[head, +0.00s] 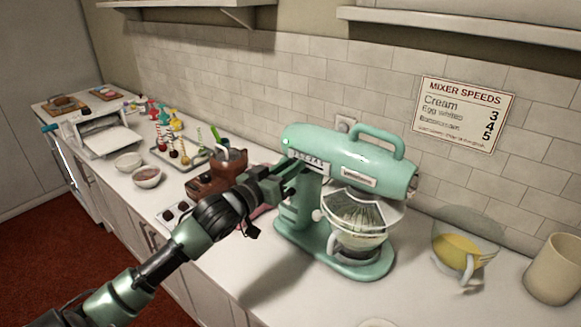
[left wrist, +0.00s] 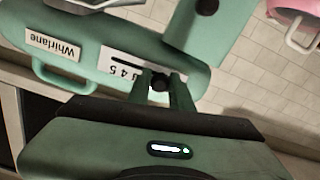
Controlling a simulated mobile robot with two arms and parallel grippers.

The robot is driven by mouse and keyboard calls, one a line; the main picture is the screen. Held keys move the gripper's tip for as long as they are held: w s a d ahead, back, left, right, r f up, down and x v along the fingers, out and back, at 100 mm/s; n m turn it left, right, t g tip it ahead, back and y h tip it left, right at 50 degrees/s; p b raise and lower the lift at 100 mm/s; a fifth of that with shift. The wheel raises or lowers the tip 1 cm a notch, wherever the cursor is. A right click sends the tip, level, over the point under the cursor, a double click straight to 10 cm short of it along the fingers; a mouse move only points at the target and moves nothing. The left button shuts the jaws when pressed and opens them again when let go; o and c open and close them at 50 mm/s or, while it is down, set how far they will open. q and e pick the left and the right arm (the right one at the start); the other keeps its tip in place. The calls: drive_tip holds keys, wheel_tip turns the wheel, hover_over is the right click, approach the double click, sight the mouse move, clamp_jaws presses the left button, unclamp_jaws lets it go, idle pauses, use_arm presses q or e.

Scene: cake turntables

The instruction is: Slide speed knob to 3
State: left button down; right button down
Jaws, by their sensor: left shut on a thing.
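The teal stand mixer (head: 345,155) stands on the counter, with a glass bowl (head: 358,220) under its head. Its white speed scale (head: 309,160) is on the side of the head. In the left wrist view the scale (left wrist: 122,64) appears upside down, with a slot and several digits. The dark speed knob (left wrist: 160,82) sits between the fingertips of my left gripper (left wrist: 162,86), which is shut on it. The gripper (head: 287,177) also shows at the scale in the head view. The fingers cover part of the scale, so the knob's exact number cannot be read.
A wall sign (head: 463,112) lists mixer speeds, with Cream beside 3. A jug of yellow liquid (head: 458,250) and a beige canister (head: 553,268) stand right of the mixer. A brown holder (head: 214,176) and small bowls (head: 147,177) stand left.

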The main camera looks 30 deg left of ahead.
use_arm(q)
drive_tip(key=shift+s+d+r+p, duration=0.1)
drive_tip(key=shift+d+p, duration=0.45)
drive_tip(key=shift+d, duration=0.95)
drive_tip(key=c, duration=1.3)
unclamp_jaws()
drive_tip(key=shift+a, duration=0.1)
drive_tip(key=b, duration=0.2)
approach(311, 163)
drive_tip(key=s, duration=0.2)
drive_tip(key=shift+s+a, duration=0.1)
drive_tip(key=shift+a, duration=0.1)
